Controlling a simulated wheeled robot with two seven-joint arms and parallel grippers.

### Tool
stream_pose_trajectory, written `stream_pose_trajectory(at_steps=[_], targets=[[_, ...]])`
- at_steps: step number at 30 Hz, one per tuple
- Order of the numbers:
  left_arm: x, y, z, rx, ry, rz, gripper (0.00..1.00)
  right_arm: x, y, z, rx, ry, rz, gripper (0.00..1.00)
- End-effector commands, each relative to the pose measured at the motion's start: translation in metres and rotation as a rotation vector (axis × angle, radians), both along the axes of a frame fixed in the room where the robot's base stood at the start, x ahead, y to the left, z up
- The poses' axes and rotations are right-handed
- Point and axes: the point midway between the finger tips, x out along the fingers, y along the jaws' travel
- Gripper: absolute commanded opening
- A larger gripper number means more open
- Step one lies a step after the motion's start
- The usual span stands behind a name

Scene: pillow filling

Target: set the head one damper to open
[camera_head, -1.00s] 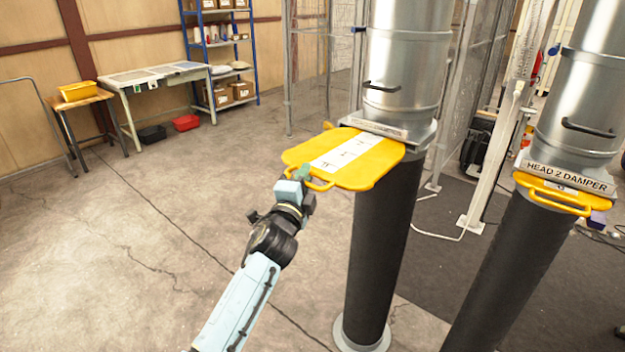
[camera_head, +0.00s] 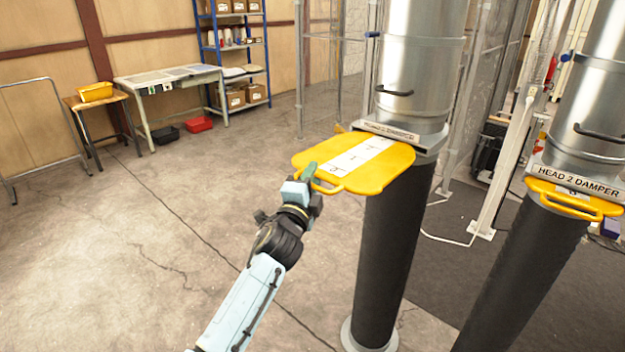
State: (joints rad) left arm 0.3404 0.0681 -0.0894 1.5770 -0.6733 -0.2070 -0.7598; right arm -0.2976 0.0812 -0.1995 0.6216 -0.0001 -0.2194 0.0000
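The head one damper is a yellow slide plate (camera_head: 385,172) with a white marked strip. It sticks far out to the left from the collar under the left metal duct, above a black pipe. The collar's label (camera_head: 390,133) is seen at a slant and hard to read. My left gripper (camera_head: 309,175) is at the loop handle (camera_head: 328,188) on the plate's near edge and appears shut on it; the fingers partly hide the handle. My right gripper is out of view.
The head 2 damper (camera_head: 568,198) sits at the right with its yellow plate mostly inside its collar. A workbench (camera_head: 170,82), a small wooden table (camera_head: 98,100) and a blue shelf (camera_head: 240,60) stand at the back left. The floor left of my arm is clear.

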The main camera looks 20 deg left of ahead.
Motion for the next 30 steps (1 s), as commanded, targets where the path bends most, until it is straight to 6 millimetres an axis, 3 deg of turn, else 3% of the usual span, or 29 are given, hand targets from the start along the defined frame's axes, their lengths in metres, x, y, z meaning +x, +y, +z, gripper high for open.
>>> stream_pose_trajectory(at_steps=[7,11,24,30], targets=[[-0.003,-0.001,-0.003,0.001,0.004,0.000,0.32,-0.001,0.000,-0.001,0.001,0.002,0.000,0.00],[-0.016,-0.001,-0.006,0.001,0.005,0.000,0.32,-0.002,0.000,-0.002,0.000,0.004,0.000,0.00],[-0.104,-0.005,-0.022,0.000,0.003,0.000,0.32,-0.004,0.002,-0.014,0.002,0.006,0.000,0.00],[-0.126,-0.006,-0.025,0.001,0.002,0.001,0.32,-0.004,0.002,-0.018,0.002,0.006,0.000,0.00]])
